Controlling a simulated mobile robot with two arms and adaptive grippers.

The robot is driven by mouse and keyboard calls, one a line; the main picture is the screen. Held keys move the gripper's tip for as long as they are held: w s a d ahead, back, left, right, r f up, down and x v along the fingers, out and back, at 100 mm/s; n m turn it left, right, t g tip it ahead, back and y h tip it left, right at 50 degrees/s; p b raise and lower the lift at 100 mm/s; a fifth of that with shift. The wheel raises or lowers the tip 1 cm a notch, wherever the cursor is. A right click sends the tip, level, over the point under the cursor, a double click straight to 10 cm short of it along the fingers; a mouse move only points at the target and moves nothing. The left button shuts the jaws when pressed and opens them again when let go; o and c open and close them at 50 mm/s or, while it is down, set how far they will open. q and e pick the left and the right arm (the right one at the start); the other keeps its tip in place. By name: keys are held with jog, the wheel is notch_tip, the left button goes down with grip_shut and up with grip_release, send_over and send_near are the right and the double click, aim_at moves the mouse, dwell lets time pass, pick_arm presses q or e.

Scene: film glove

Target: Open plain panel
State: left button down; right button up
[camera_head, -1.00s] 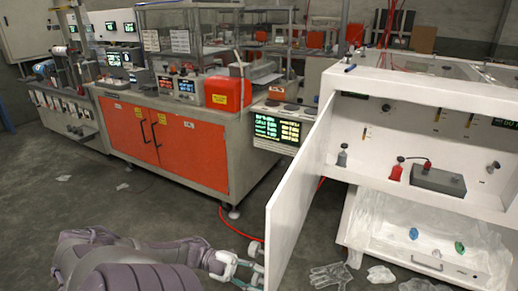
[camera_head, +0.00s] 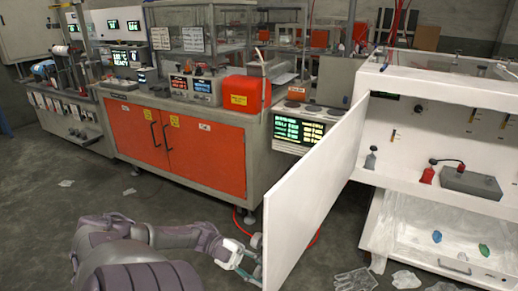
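The plain white panel (camera_head: 312,196) stands swung out from the left side of the white cabinet (camera_head: 440,92), so the cabinet front is uncovered. My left gripper (camera_head: 250,265) is low at the panel's free edge, on its left side, with a small grey part beside it. Its fingertips are partly hidden by the panel, so I cannot tell whether they are closed on anything. My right gripper is not in view.
Crumpled film and a glove (camera_head: 355,281) lie on the floor at right. An orange-doored bench (camera_head: 205,155) stands behind.

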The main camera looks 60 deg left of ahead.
pick_arm(q)
jog(key=shift+s+f, duration=0.1)
jog(key=shift+f, duration=0.1)
jog(key=c, duration=0.9)
grip_release()
jog(key=shift+o, duration=0.9)
jog(key=shift+r, duration=0.1)
jog(key=shift+a, duration=0.1)
jog(key=v, duration=1.2)
